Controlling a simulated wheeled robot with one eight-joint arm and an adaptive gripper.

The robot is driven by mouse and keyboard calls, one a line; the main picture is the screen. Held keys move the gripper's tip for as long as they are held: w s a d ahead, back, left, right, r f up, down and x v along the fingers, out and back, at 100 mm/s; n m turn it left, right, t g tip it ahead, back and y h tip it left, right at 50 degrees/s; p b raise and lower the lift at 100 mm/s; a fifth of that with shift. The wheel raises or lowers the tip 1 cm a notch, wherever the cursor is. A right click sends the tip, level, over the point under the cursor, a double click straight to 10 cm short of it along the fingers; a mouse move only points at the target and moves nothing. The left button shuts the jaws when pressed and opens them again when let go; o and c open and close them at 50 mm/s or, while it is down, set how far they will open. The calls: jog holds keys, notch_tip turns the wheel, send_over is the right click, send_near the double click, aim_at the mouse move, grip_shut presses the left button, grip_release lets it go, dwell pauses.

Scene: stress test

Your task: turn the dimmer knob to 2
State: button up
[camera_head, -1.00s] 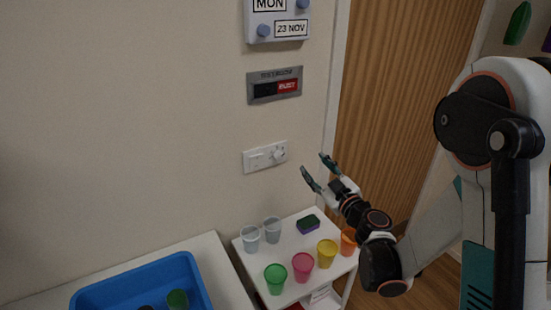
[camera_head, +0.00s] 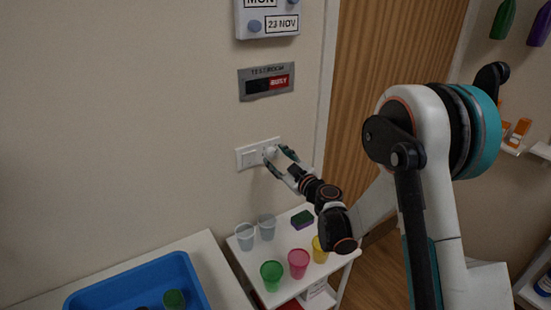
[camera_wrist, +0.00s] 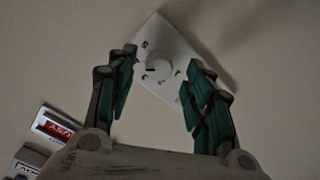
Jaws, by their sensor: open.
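The white dimmer knob (camera_wrist: 158,69) is round and sits on a white wall plate (camera_wrist: 178,40) with small dark marks around it. In the head view the plate (camera_head: 246,157) is on the wall, with the knob (camera_head: 269,152) at its right end, partly hidden by my gripper. My gripper (camera_head: 277,159) is at the plate's right end. In the wrist view my gripper (camera_wrist: 158,85) is open, with one teal-padded finger on each side of the knob and visible gaps to it. The marks are too small to read, and I cannot tell the knob's setting.
A sign (camera_head: 266,82) and a calendar (camera_head: 267,18) hang above the plate. Below, a white trolley (camera_head: 285,225) carries clear cups (camera_head: 245,236), coloured cups (camera_head: 299,263) and a sponge (camera_head: 302,219). A blue tray (camera_head: 80,300) is at lower left. A wooden door (camera_head: 390,90) stands right.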

jog(key=shift+x, duration=1.1)
jog(key=c, duration=1)
jog(key=shift+c, duration=0.2)
